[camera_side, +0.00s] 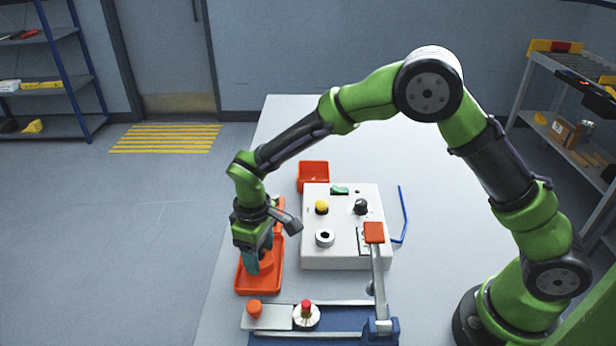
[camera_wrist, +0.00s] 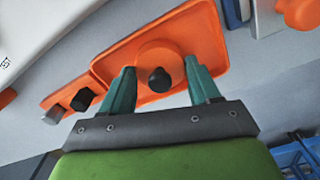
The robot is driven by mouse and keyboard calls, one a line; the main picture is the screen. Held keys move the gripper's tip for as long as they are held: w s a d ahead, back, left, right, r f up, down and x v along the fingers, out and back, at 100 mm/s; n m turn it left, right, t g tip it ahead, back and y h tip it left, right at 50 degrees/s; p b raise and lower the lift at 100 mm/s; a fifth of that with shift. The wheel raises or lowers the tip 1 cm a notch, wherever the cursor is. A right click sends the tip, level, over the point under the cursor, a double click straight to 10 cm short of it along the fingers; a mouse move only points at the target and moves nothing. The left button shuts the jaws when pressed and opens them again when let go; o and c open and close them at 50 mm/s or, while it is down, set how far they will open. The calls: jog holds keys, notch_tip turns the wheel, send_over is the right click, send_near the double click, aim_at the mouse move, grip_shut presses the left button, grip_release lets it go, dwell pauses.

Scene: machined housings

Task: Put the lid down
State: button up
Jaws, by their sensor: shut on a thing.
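My gripper (camera_side: 252,264) points down over an orange tray (camera_side: 272,284) at the left of the table in the side view. In the wrist view its two teal fingers (camera_wrist: 160,72) stand on either side of a round orange piece (camera_wrist: 174,62) with a dark knob, seemingly the lid, and are shut on it. The lid is in front of the orange tray (camera_wrist: 110,62) in that view. The gripper hides it in the side view, so I cannot tell whether it touches the tray floor.
A white housing (camera_side: 340,255) with a yellow button, a black knob and a grey ring stands right of the tray. An orange bin (camera_side: 314,174) is behind it.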

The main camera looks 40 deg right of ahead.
jog(key=o, duration=1)
jog(key=shift+f, duration=0.15)
jog(key=shift+o, duration=0.2)
notch_tip(320, 180, up, 12)
jog(key=s+d+r+m+t+y, duration=0.2)
jog(key=s+d+r+m+t, duration=0.15)
jog(key=s+d+r, duration=0.5)
jog(key=s+d+r+m+t, duration=0.2)
jog(key=s+d+m, duration=0.4)
jog(key=s, duration=0.5)
jog(key=d+t, duration=0.1)
jog(key=d, duration=0.1)
jog(key=shift+d+t, duration=0.35)
jog(key=shift+r, duration=0.15)
